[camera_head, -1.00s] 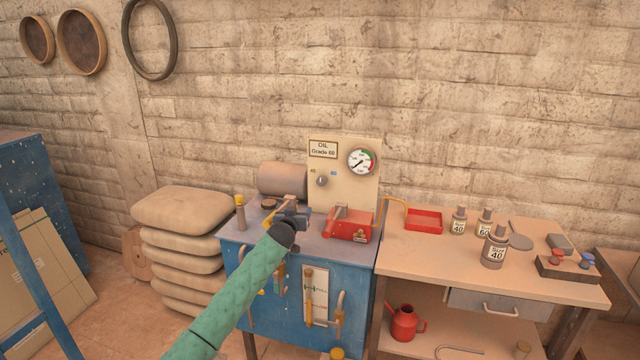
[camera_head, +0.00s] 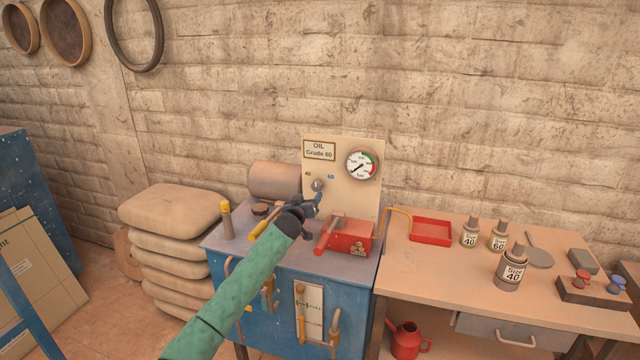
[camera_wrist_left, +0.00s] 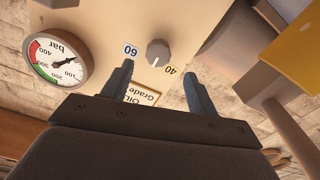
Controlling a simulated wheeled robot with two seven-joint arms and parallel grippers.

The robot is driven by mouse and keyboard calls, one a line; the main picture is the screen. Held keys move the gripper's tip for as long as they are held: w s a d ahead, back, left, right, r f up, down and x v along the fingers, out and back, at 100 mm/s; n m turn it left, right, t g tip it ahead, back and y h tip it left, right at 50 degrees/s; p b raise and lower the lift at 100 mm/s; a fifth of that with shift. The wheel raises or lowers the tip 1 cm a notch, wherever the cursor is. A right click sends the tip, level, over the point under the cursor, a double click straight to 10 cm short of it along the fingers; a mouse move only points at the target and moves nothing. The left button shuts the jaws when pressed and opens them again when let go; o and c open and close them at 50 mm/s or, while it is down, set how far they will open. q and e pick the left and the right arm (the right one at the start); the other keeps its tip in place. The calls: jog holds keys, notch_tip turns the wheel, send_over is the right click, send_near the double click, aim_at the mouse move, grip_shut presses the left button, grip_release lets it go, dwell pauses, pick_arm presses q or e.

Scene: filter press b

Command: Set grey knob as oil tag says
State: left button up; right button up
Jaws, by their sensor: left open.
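The grey knob (camera_head: 317,185) sits on the cream panel (camera_head: 340,200) below the oil tag (camera_head: 319,150), which reads "OIL Grade 60". A yellow 40 mark (camera_head: 308,173) is on its left and a blue 60 mark (camera_head: 331,177) on its right. In the left wrist view the picture is upside down; the knob (camera_wrist_left: 158,53) shows between the fingers, beyond their tips. My left gripper (camera_head: 316,200) is open and empty, just in front of and below the knob, apart from it. My right gripper is not in view.
A pressure gauge (camera_head: 362,166) is on the panel, right of the knob. A red box (camera_head: 349,238) with a handle stands close right of my gripper. A grey cylinder (camera_head: 274,181) lies behind left. Bottles marked 40 and 60 stand on the right bench (camera_head: 440,262).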

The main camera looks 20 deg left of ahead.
aim_at(316, 186)
pick_arm(q)
jog(key=shift+w+r+p, duration=0.3)
jog(key=shift+w+r, duration=0.1)
jog(key=shift+w, duration=0.25)
jog(key=shift+w+r+p, duration=0.3)
jog(key=shift+w+r, duration=0.05)
jog(key=shift+w, duration=0.25)
jog(key=w, duration=0.2)
jog(key=w+f+p, duration=0.1)
jog(key=w, duration=0.1)
jog(key=shift+d, duration=0.15)
jog(key=shift+w+r, duration=0.2)
jog(key=shift+w, duration=0.25)
jog(key=shift+w+f, duration=0.2)
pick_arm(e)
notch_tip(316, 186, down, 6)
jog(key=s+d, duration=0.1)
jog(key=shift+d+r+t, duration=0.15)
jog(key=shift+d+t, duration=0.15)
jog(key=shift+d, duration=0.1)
pick_arm(q)
jog(key=shift+c, duration=0.2)
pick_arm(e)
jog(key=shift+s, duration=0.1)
pick_arm(q)
jog(key=shift+r, duration=0.1)
jog(key=c, duration=1)
